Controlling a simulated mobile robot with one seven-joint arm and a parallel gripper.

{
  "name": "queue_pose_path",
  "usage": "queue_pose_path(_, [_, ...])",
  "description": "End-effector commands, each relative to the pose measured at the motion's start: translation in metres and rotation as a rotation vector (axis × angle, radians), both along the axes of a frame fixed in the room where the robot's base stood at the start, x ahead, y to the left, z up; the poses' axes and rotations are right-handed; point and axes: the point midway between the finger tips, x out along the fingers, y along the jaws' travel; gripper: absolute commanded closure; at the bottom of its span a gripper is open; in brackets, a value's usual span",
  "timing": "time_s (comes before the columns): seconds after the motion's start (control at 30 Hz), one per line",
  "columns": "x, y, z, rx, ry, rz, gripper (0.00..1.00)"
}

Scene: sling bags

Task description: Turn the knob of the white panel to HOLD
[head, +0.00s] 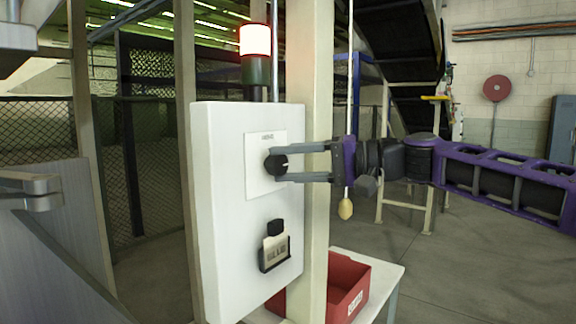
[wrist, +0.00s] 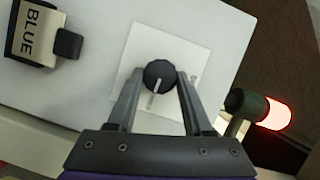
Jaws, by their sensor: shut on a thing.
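The white panel (head: 215,200) stands upright on a post. A black round knob (head: 272,163) with a white pointer line sits on its pale label plate (head: 266,187). In the wrist view the knob (wrist: 160,72) shows its line pointing down, toward my gripper's palm. In the head view the line points right. My gripper (head: 283,163) comes in from the right and is shut on the knob, one finger above and one below. In the wrist view my gripper (wrist: 160,77) has a finger on each side of it. The plate's lettering is too small to read.
A black holder (head: 275,256) with a card, reading BLUE in the wrist view (wrist: 37,30), is on the panel below the knob. A lit red-and-white beacon (head: 255,45) stands above. A red bin (head: 350,285) is on a low table. A cord with a wooden end (head: 346,209) hangs nearby.

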Motion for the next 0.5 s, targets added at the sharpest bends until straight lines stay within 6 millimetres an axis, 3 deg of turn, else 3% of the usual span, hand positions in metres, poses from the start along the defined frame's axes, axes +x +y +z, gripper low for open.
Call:
queue_pose_path(0.4, [0.0001,-0.0001,-0.0001,0.006,0.009,0.0,1.0])
queue_pose_path(0.43, [0.0001,-0.0001,-0.0001,0.006,0.009,0.0,0.44])
queue_pose_path(0.5, [0.0001,-0.0001,-0.0001,0.005,0.008,0.0,0.31])
